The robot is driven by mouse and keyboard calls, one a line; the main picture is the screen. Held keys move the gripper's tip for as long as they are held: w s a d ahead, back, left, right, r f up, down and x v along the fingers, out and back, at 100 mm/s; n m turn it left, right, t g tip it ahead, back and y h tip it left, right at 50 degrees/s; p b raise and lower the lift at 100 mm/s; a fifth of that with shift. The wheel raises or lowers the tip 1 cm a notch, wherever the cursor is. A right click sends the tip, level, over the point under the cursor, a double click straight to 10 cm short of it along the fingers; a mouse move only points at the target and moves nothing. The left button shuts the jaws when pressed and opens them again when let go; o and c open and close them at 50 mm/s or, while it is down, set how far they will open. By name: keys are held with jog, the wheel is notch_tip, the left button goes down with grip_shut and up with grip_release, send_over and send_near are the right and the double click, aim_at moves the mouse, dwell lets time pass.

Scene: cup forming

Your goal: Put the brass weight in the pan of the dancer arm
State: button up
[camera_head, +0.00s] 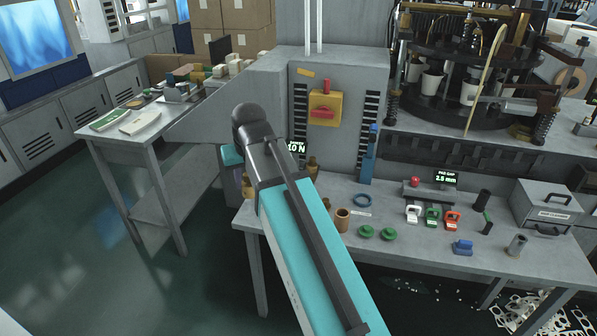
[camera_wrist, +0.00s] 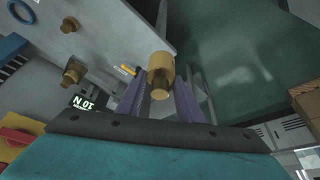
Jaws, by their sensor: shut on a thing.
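My gripper (camera_wrist: 160,97) is shut on a brass weight (camera_wrist: 160,72), which sits between its two purple fingers in the wrist view. The weight is held over the edge of the grey bench, with dark floor beyond it. In the head view my gripper is mostly hidden behind my arm, and a brass-coloured part of the weight (camera_head: 248,186) shows beside it. Two other brass weights (camera_head: 312,168) stand on the bench behind my arm; they also show in the wrist view (camera_wrist: 74,71). I cannot make out the dancer arm's pan.
A lit display (camera_head: 295,148) reading 10 N stands behind my arm, partly hidden. A brown cup-shaped piece (camera_head: 342,219), a blue ring (camera_head: 362,200) and green knobs (camera_head: 365,232) stand on the bench. A grey side table (camera_head: 150,145) stands at left, with open floor before it.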

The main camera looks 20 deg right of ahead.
dwell(0.3)
jog(key=s+d+f, duration=0.1)
jog(key=s+f, duration=0.4)
jog(key=f, duration=0.1)
jog(key=shift+f, duration=0.35)
jog(key=shift+d, duration=0.2)
